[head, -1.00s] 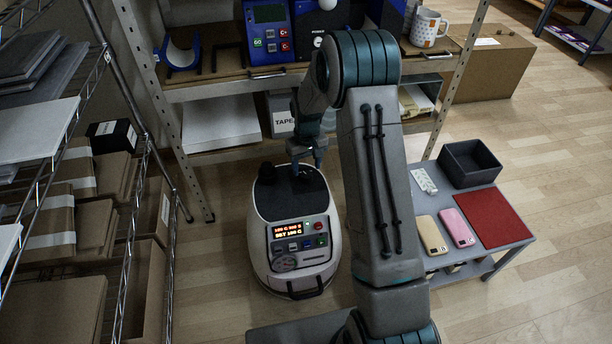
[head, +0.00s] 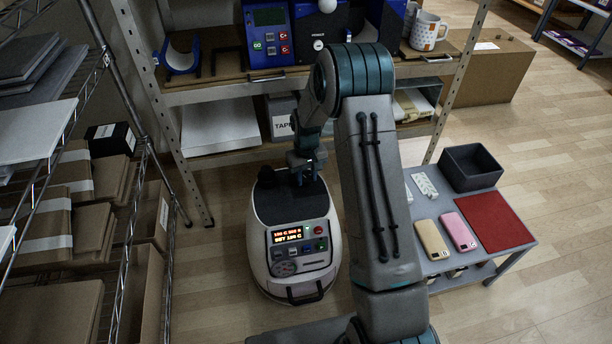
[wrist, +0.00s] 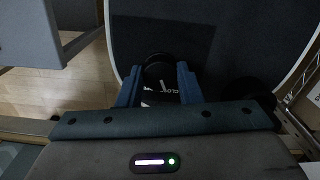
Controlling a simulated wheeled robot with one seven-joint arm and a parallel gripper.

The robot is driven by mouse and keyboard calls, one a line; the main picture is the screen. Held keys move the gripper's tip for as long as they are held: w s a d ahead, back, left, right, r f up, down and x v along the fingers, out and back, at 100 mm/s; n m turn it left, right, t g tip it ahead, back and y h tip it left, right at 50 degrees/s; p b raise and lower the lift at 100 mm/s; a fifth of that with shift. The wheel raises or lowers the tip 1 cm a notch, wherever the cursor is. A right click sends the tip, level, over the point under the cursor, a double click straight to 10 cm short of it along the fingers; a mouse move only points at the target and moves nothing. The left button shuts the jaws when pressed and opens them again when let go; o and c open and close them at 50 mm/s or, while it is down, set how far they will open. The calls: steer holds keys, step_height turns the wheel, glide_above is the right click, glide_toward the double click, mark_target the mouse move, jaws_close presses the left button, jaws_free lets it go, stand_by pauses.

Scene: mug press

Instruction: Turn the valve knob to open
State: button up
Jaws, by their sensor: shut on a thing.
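The valve knob is a round black piece between my fingertips in the wrist view (wrist: 158,71). White lettering beginning "CLO" shows just below it; the rest is covered. My gripper (wrist: 159,78) is shut on the knob, with a blue finger on each side. In the head view my gripper (head: 304,177) reaches down to the dark top of a white rounded machine (head: 262,258), where it hides the knob. The machine's front has a lit display (head: 286,235) and several buttons. How far the knob is turned cannot be told.
A second black part (wrist: 252,91) stands right of the knob in the wrist view. Behind the machine is a shelf unit (head: 222,94); a wire rack (head: 128,245) stands left. A grey table (head: 518,228) with phones and a red mat is at the right.

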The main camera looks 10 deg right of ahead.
mark_target(306, 179)
steer(key=shift+m, duration=0.3)
steer(key=m+p, duration=0.2)
steer(key=m, duration=0.2)
steer(key=shift+r, duration=0.1)
steer(key=m+p, duration=0.2)
steer(key=m, duration=0.3)
steer(key=shift+m, duration=0.3)
stand_by(0.3)
steer(key=o, duration=1)
step_height(306, 179, up, 14)
steer(key=p, duration=0.3)
steer(key=shift+p, duration=0.3)
